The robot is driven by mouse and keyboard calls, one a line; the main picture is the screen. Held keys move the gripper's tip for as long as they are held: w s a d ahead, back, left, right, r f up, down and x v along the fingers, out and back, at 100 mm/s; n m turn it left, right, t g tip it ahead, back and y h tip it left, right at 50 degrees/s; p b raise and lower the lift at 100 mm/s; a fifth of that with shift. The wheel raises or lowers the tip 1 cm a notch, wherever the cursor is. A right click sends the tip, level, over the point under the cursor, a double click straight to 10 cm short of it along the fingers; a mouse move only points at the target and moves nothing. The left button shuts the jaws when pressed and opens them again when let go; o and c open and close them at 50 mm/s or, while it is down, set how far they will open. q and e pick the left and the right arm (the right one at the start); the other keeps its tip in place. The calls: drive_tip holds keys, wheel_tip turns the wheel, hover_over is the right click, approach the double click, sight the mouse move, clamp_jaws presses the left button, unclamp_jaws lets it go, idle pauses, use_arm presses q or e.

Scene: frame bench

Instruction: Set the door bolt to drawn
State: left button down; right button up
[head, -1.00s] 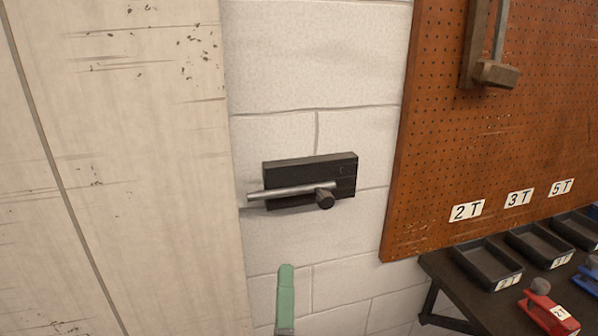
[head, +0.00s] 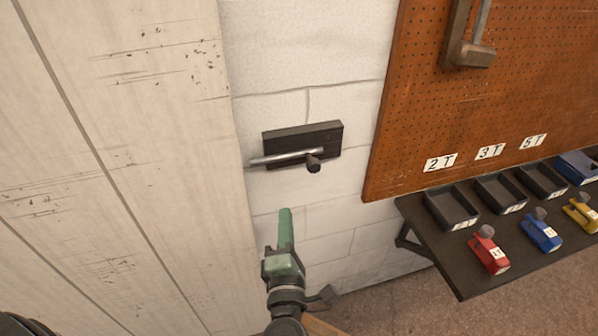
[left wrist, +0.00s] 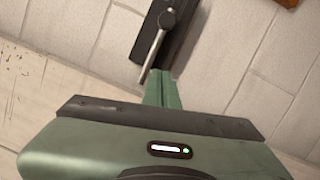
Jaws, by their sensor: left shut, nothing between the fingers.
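The door bolt (head: 328,136) is a dark plate on the pale block wall with a silver rod (head: 285,157) and a dark knob (head: 313,163). The rod sticks out past the plate's left end, toward the pale door (head: 130,130); its tip is close to the door's edge. My left gripper (head: 285,212), green, is shut and empty, pointing up just below the bolt, apart from the knob in the head view. In the left wrist view its fingertips (left wrist: 160,76) appear close to the rod (left wrist: 152,58); contact cannot be told. My right gripper is not in view.
A brown pegboard (head: 470,110) with a metal bracket (head: 468,50) is at the right. Below it a dark shelf (head: 455,245) carries black trays (head: 450,207) and red (head: 488,250), blue (head: 541,232) and yellow (head: 580,212) pieces. The wall around the bolt is clear.

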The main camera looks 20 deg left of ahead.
sight(316, 171)
use_arm(q)
drive_tip(key=w+r+p, duration=0.1)
drive_tip(key=w+p, duration=0.3)
drive_tip(key=w, duration=0.7)
drive_tip(key=shift+w+a+r, duration=0.15)
drive_tip(key=shift+w+r, duration=0.15)
drive_tip(key=shift+r, duration=0.05)
drive_tip(key=w+d, duration=0.2)
drive_tip(key=d, duration=0.1)
idle(0.5)
